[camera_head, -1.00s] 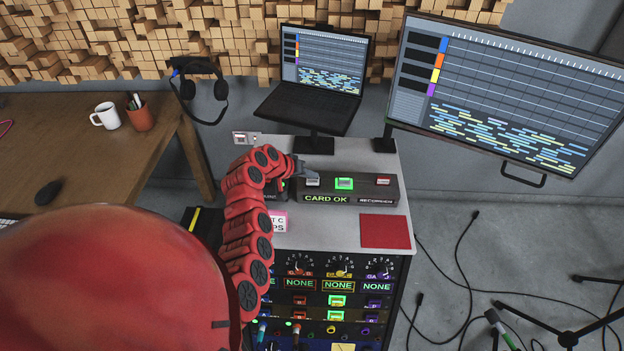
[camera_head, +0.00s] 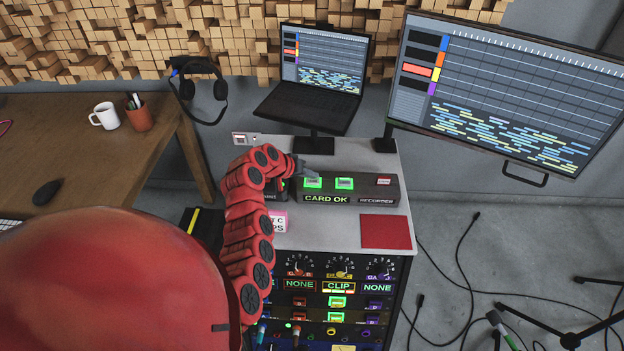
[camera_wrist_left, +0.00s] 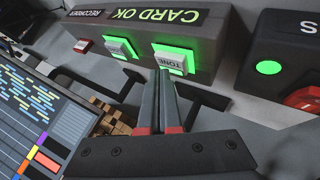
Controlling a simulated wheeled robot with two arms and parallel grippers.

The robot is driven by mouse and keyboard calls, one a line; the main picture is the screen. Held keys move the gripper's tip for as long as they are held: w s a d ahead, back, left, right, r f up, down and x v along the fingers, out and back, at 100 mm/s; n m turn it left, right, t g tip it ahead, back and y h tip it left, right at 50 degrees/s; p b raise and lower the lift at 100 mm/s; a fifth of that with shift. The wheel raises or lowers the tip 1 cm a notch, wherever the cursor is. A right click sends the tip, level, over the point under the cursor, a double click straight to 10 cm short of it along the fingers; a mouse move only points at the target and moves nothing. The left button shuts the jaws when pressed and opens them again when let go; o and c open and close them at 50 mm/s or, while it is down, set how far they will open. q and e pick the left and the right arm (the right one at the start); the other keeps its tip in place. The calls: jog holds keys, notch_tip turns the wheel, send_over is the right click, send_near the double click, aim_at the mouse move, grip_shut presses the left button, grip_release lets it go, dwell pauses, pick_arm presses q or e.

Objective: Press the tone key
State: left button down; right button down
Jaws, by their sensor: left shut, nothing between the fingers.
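The tone key (camera_head: 312,183) is the left one of a row of keys on the dark recorder box (camera_head: 372,191), beside the "CARD OK" display. It is lit green around its pale cap. In the left wrist view the tone key (camera_wrist_left: 173,61) shows its "TONE" label. My left gripper (camera_wrist_left: 165,72) is shut and empty, with its fingertips right at the lower edge of this key; they appear to touch it. In the head view my left gripper (camera_head: 311,171) is just behind the key, partly hidden by the arm. My right gripper is not in view.
A second green-lit key (camera_head: 345,184) and a red key (camera_head: 384,181) sit to the right on the box. A laptop (camera_head: 313,75) stands behind, and a big monitor (camera_head: 510,90) at the right. A red pad (camera_head: 385,231) lies in front. A red button (camera_wrist_left: 304,98) is nearby.

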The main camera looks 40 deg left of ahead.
aim_at(311, 182)
pick_arm(q)
jog(key=shift+r+p, duration=1.1)
jog(key=shift+r, duration=1.9)
